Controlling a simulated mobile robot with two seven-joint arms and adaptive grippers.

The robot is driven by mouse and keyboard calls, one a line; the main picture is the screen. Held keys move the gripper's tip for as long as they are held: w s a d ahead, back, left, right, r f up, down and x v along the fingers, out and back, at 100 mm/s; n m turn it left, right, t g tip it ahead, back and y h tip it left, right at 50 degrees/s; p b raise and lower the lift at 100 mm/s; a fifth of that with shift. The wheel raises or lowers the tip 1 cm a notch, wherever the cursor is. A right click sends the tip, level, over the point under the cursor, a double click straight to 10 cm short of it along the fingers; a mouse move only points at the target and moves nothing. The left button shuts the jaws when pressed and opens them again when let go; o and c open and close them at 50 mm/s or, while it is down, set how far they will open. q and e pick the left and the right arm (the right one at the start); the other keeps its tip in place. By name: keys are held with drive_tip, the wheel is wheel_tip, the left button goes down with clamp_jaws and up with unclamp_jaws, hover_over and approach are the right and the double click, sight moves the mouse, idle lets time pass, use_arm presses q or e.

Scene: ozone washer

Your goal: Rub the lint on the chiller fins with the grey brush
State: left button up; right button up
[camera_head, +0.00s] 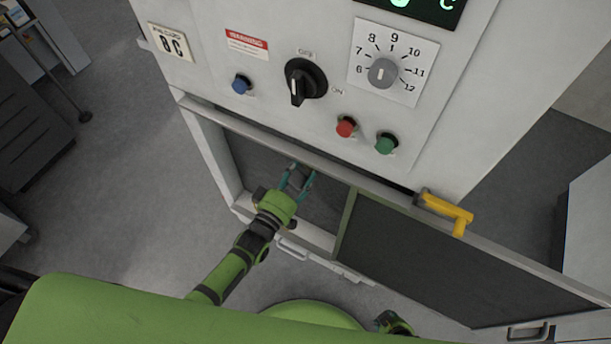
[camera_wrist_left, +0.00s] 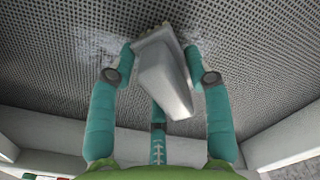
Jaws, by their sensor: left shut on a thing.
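In the left wrist view the grey brush (camera_wrist_left: 166,82) sits between the teal fingers of my left gripper (camera_wrist_left: 160,78), which is shut on it. The brush's wide end is against or very close to the chiller fins (camera_wrist_left: 45,70), a dark grey grid; contact is hard to tell. Pale, fuzzy lint (camera_wrist_left: 98,38) shows on the fins to the left of the brush, with fainter patches to its right. In the head view my left gripper (camera_head: 300,178) reaches into the open lower bay of the machine; the brush is not clear there. My right gripper is not in view.
Above are a black switch (camera_head: 305,80), a grey dial (camera_head: 383,72) and coloured buttons. A pale frame edge (camera_wrist_left: 285,135) borders the fins.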

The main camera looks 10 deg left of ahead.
use_arm(q)
drive_tip(key=shift+w+a, duration=0.85)
drive_tip(key=shift+a, duration=1.4)
drive_tip(key=shift+s+d+r+p, duration=0.25)
drive_tip(key=shift+d+r, duration=0.05)
drive_tip(key=shift+d, duration=0.5)
drive_tip(key=shift+s+d+r+p, duration=0.3)
drive_tip(key=shift+d+r, duration=0.05)
drive_tip(key=shift+d, duration=0.5)
drive_tip(key=shift+s+d+r+p, duration=0.25)
drive_tip(key=shift+d+r, duration=0.05)
drive_tip(key=shift+d, duration=0.5)
drive_tip(key=s+d, duration=0.3)
drive_tip(key=d, duration=0.5)
drive_tip(key=shift+d, duration=0.2)
drive_tip(key=shift+f, duration=0.1)
drive_tip(key=p+v, duration=0.1)
drive_tip(key=v, duration=0.5)
drive_tip(key=shift+p, duration=0.4)
